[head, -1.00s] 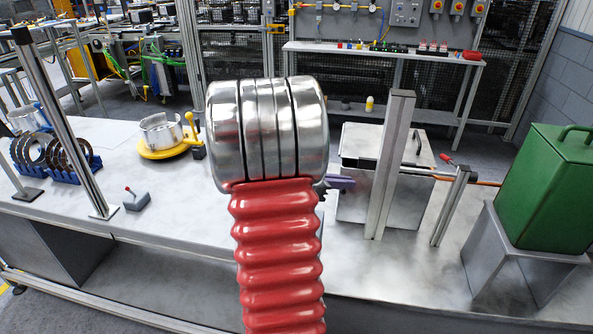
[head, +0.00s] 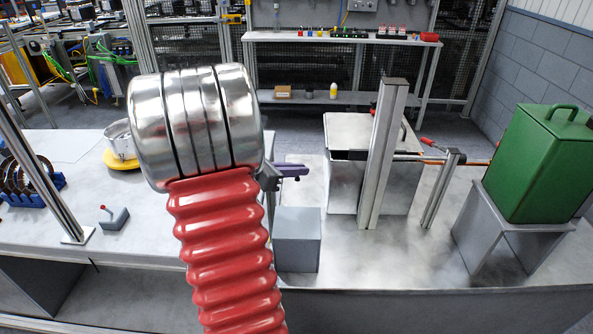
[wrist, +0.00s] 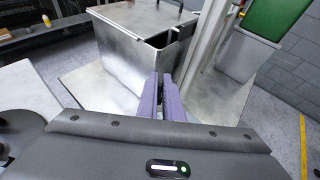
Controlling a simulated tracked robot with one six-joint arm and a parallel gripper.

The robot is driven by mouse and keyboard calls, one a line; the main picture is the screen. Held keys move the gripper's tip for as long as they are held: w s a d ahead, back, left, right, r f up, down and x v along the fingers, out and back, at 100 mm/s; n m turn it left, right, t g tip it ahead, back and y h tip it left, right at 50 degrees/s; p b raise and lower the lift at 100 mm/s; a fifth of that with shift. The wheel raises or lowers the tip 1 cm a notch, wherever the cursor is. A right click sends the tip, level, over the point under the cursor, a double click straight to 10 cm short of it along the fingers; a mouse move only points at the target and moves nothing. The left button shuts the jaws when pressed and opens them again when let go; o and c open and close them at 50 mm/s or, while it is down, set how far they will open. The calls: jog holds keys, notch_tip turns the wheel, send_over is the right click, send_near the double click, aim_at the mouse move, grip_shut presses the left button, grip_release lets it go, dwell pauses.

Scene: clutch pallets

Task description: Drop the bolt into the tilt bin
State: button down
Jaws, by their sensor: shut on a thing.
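My gripper (head: 298,171) has purple fingers. In the head view it shows only in part beside my arm, at the left of a steel box. In the wrist view its fingers (wrist: 163,92) are close together and point at the box. The bolt between them is hidden or too small to make out. The steel box (head: 345,188), which may be the tilt bin, stands on the bench with a flat lid (head: 352,132). A dark gap shows under the lid's edge. The box also shows in the wrist view (wrist: 125,60), ahead of the fingers and apart from them.
A green container (head: 540,165) sits on a grey stand (head: 500,240) at right. A grey block (head: 297,245) stands below my gripper.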

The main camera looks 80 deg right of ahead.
jog(key=shift+s, duration=0.2)
jog(key=shift+f, duration=3)
jog(key=c, duration=1.8)
grip_release()
jog(key=shift+c, duration=0.2)
jog(key=shift+a, duration=0.1)
jog(key=v, duration=1.3)
jog(key=shift+w+r, duration=0.2)
jog(key=shift+w, duration=0.05)
